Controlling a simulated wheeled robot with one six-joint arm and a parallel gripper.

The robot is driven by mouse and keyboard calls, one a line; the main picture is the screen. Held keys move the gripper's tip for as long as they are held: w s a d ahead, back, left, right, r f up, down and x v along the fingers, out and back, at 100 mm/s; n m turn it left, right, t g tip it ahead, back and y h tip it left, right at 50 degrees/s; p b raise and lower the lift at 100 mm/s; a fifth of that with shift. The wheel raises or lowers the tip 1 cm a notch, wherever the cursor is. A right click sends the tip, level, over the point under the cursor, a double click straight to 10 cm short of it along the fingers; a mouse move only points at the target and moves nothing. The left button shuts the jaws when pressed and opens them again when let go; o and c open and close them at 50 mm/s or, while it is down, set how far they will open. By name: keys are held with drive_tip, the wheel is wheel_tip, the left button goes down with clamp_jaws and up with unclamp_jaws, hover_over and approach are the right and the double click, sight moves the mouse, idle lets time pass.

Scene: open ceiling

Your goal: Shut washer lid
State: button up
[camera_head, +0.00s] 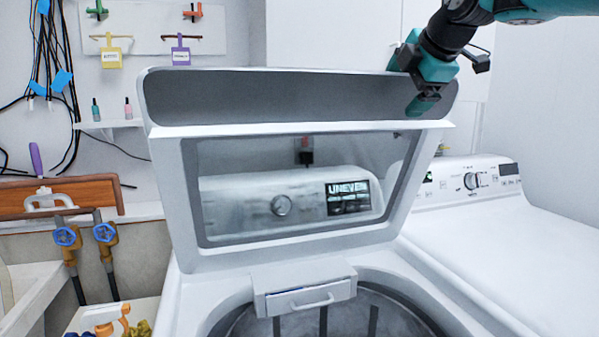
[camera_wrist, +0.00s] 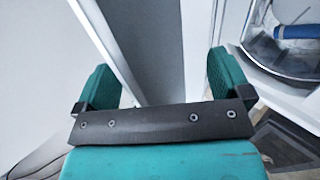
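The white washer lid (camera_head: 168,190) with its window stands raised and tilted back above the open washer tub (camera_head: 345,312) in the head view. My teal gripper (camera_head: 411,82) is at the lid's top edge near its right corner, one finger in front of the lid's recessed upper band. In the wrist view my gripper (camera_wrist: 162,82) has its two fingers wide apart, with a pale lid edge (camera_wrist: 108,38) running down between them. I cannot tell whether either finger touches the lid. Part of the tub (camera_wrist: 260,48) shows at the upper right of the wrist view.
A second white machine (camera_head: 520,230) stands right of the washer. At left are a sink edge (camera_head: 35,290), blue-handled valves (camera_head: 67,237), a small shelf (camera_head: 110,124) and hanging cables (camera_head: 45,60). A wall cabinet (camera_head: 330,35) is behind the lid.

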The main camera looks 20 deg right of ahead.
drive_tip(key=s+f+b, duration=0.1)
drive_tip(key=b, duration=0.2)
drive_tip(key=shift+s+f, duration=0.3)
drive_tip(key=shift+s, duration=0.05)
drive_tip(key=s+f+t+b, duration=0.3)
drive_tip(key=s+f+b, duration=0.3)
drive_tip(key=b, duration=1.1)
drive_tip(key=s, duration=0.4)
drive_tip(key=shift+f, duration=0.1)
